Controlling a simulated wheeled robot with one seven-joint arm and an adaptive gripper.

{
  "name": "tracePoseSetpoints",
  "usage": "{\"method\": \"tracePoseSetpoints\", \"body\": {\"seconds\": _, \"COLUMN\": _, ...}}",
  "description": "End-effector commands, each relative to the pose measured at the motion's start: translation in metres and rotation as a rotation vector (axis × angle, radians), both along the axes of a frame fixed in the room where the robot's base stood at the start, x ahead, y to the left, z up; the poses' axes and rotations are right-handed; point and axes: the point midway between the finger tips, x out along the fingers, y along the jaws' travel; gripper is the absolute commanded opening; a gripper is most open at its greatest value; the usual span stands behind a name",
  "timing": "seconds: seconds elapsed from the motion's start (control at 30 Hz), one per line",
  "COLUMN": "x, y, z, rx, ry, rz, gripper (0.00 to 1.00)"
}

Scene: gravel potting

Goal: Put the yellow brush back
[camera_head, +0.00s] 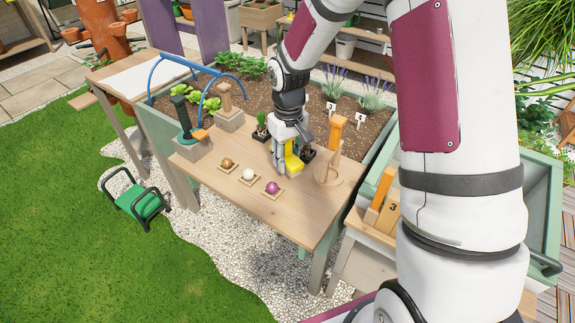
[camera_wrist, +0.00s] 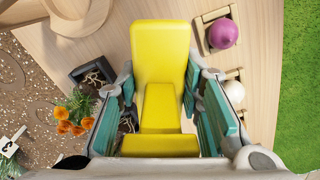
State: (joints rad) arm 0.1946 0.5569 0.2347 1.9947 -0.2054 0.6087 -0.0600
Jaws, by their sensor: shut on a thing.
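My gripper (camera_head: 284,158) is over the wooden table, its fingers pointing down. It is shut on the yellow brush (camera_head: 292,165), which hangs at or just above the tabletop; I cannot tell whether it touches. In the wrist view the yellow brush (camera_wrist: 160,60) is a stepped yellow block between the teal finger pads. Its bristles are not visible. A pale wooden stand (camera_head: 328,172) is right of the gripper on the table.
Brown (camera_head: 227,163), white (camera_head: 248,174) and purple (camera_head: 272,188) balls sit on small square holders left of the gripper. Dark pots (camera_wrist: 92,75) are close to the brush. The table's front is clear.

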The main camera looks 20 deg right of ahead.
Motion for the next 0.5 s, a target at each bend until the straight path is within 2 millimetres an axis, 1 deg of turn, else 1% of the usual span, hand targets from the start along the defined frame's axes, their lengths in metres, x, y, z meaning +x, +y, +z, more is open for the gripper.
{"method": "tracePoseSetpoints", "body": {"seconds": 0.2, "x": -0.001, "y": 0.001, "z": -0.029, "rx": 0.000, "ry": 0.003, "rz": 0.001, "gripper": 0.00}}
{"method": "tracePoseSetpoints", "body": {"seconds": 0.27, "x": -0.001, "y": 0.001, "z": -0.032, "rx": 0.000, "ry": 0.002, "rz": 0.001, "gripper": 0.00}}
{"method": "tracePoseSetpoints", "body": {"seconds": 0.5, "x": 0.000, "y": 0.001, "z": -0.032, "rx": 0.000, "ry": 0.000, "rz": 0.000, "gripper": 0.00}}
